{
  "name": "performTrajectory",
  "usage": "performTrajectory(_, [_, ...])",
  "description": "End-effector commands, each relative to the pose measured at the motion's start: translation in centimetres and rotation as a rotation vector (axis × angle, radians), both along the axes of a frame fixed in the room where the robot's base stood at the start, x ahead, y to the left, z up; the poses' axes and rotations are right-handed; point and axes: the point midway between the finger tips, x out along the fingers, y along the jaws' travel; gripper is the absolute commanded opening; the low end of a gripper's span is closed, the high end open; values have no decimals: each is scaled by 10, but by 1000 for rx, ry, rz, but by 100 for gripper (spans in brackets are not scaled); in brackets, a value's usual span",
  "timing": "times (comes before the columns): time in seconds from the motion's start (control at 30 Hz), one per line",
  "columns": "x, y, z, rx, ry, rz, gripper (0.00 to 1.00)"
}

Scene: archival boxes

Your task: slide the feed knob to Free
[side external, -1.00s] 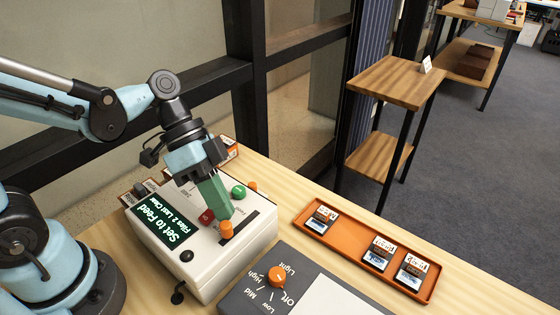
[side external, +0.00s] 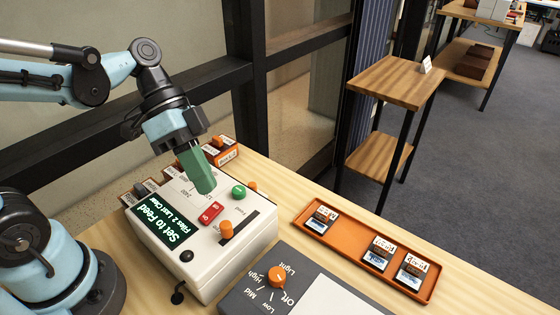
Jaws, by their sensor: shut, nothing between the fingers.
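The feed knob is an orange slider knob (side external: 226,229) in a dark slot on the sloped top of a white machine (side external: 206,258). It sits toward the lower left end of the slot. The machine's dark display (side external: 166,222) reads "Set to Feed" and a second line, "Files 2 Last Clear". My gripper (side external: 206,187), with green fingers, is shut and empty. It is above the machine, up and left of the knob and apart from it. The label beside the slot is too small to read surely.
A green button (side external: 239,192) and a red switch (side external: 210,213) are near the knob. In front is a dark panel with an orange dial (side external: 277,276). An orange tray (side external: 331,247) with several small cards lies at right. A dark window frame stands behind.

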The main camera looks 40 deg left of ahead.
Motion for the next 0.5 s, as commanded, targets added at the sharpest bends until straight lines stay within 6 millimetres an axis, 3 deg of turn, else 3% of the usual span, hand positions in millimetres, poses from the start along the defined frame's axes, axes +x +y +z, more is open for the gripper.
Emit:
performTrajectory(0.2, [3,19,25,1,-1,3,0])
performTrajectory(0.5, [3,28,37,1,0,0,0])
